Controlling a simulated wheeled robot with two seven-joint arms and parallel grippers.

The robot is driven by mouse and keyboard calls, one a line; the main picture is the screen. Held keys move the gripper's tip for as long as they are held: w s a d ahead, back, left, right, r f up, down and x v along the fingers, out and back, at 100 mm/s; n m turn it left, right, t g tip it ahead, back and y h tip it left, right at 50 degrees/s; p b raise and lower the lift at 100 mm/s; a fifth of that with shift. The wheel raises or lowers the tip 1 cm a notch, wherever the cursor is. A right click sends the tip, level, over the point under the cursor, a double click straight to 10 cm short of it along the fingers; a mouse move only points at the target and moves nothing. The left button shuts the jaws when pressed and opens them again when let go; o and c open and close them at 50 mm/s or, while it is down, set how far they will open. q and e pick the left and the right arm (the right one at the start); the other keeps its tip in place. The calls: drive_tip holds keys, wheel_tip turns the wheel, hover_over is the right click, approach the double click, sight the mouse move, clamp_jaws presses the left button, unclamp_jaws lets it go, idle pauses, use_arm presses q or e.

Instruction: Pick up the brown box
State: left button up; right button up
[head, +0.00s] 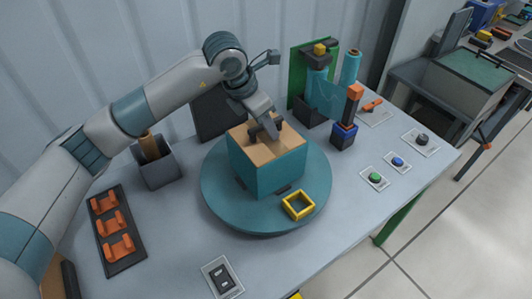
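A box (266,172) with teal sides and a brown top stands on a round teal turntable (220,205) in the middle of the table. My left gripper (265,132) is over the top of this box, with its dark fingers at or just above the brown surface. Whether the fingers touch the box or hold anything is too small to tell. The gripper hides part of the box's top. My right gripper is not in view.
A yellow square frame (298,205) lies on the turntable's front right. An orange-hook rack (118,232) and grey bin (156,168) are at left. Blue-based post (344,134), teal fixture (325,95) and buttons (375,177) are at right. The front table area is mostly clear.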

use_arm(q)
clamp_jaws()
drive_tip(key=shift+r, duration=0.1)
idle(1.2)
